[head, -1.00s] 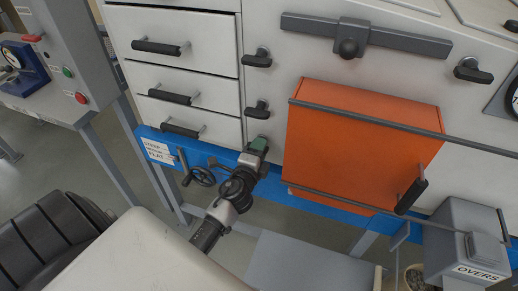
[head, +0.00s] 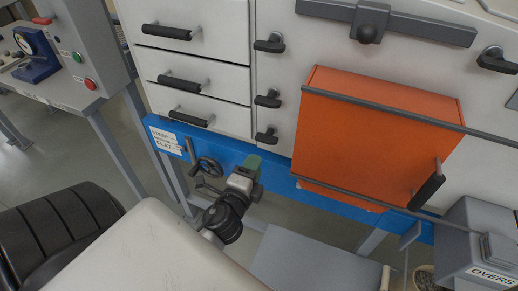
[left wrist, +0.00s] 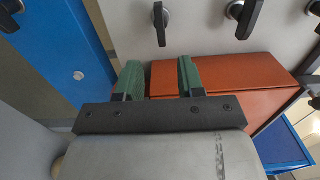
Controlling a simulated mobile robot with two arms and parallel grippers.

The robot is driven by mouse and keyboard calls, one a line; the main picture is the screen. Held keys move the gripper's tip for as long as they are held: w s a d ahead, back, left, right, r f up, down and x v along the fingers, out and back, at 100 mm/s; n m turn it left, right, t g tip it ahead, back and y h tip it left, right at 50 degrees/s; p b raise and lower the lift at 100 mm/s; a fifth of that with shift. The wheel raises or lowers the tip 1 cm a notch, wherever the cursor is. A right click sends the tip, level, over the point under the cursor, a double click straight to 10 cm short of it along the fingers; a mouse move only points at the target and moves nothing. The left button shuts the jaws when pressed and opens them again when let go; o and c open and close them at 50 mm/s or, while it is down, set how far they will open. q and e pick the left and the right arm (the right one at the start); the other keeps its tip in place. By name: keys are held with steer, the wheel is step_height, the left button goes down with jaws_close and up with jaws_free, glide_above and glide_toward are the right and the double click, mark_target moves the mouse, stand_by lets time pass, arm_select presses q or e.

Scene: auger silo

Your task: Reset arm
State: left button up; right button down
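My left arm reaches in from the bottom of the head view, and its gripper (head: 252,163) with green fingertips is in front of the blue rail, below the lowest black latch (head: 266,135). In the left wrist view the two green fingers of the left gripper (left wrist: 159,80) stand apart with nothing between them. The orange box (head: 375,135) is to the right of the gripper, and it shows beyond the fingers in the left wrist view (left wrist: 215,72). My right gripper is not in view.
White drawers (head: 195,75) with black handles are on the left. A blue rail (head: 225,150) with a black handwheel (head: 207,168) runs below them. A grey OVERS bin (head: 470,235) stands at lower right. A grey panel (head: 315,262) lies low beneath the rail.

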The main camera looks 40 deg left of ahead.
arm_select(q)
steer(key=shift+s, duration=0.2)
stand_by(0.4)
steer(key=s+d+f+n+g+h, duration=0.1)
steer(key=s+d+f+n+g, duration=0.15)
steer(key=f, duration=0.75)
steer(key=s+d+f+n+g+h, duration=0.1)
steer(key=s+f+g, duration=0.2)
steer(key=f, duration=0.7)
steer(key=s+d+f+n+g+h, duration=0.1)
steer(key=s+f+n+g, duration=0.1)
steer(key=f, duration=0.9)
steer(key=s+f+n+g, duration=0.2)
steer(key=s+f, duration=0.3)
steer(key=s, duration=0.3)
steer(key=s+f+n+g+h, duration=0.1)
steer(key=s+f+n+g, duration=0.2)
steer(key=s+f, duration=0.3)
steer(key=s+d+f+n+g, duration=0.1)
steer(key=s+f+g, duration=0.3)
steer(key=s, duration=0.8)
step_height(320, 180, down, 2)
steer(key=shift+f+n, duration=0.15)
steer(key=shift+n, duration=0.6)
steer(key=shift+d, duration=0.1)
